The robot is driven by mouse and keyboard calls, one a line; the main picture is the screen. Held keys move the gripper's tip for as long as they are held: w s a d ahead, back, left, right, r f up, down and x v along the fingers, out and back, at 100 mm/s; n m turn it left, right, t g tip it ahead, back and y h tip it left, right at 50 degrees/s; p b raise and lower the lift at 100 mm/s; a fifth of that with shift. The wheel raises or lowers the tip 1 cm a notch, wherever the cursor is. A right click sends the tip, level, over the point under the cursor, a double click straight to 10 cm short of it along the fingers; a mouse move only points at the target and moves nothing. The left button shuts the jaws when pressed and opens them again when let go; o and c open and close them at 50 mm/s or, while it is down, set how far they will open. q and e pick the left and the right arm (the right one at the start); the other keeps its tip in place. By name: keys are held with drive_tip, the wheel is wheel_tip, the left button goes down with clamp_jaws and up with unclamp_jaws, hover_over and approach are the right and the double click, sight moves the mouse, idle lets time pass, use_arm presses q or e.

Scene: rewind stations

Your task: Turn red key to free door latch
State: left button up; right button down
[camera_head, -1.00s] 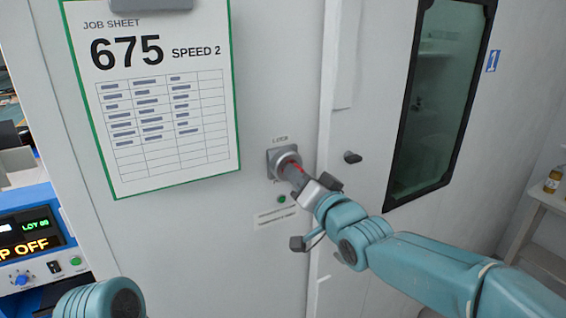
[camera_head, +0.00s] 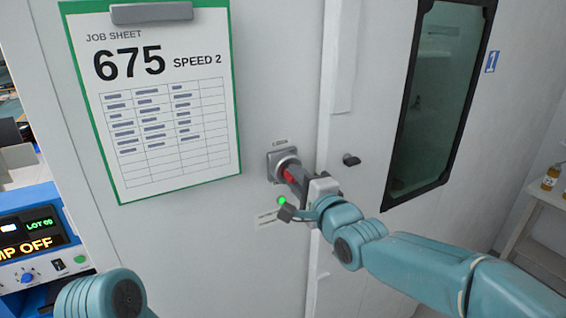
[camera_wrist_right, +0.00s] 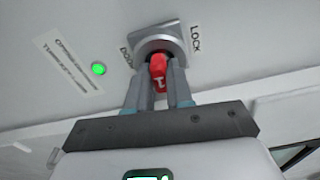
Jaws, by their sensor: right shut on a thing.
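The red key (camera_head: 290,176) sits in a round grey lock on a square plate (camera_head: 273,166) on the white cabinet wall. My right gripper (camera_head: 293,180) is shut on the key, its fingers on both sides of it. In the right wrist view the red key (camera_wrist_right: 158,72) shows between the two grey fingers of the gripper (camera_wrist_right: 158,82), below the round lock collar. A "LOCK" mark stands to the right of the collar, and another mark, partly hidden, to its left. A green light (camera_head: 281,201) glows below the lock. My left arm shows at lower left, its gripper out of view.
A door with a dark window (camera_head: 440,100) and a small dark handle (camera_head: 351,159) is right of the lock. A job sheet clipboard (camera_head: 160,100) hangs to the left. A blue control box (camera_head: 40,240) stands at lower left, a shelf with bottles (camera_head: 549,178) at far right.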

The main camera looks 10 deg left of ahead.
drive_tip(key=c, duration=0.9)
unclamp_jaws()
drive_tip(key=shift+a, duration=0.1)
drive_tip(key=shift+c, duration=0.2)
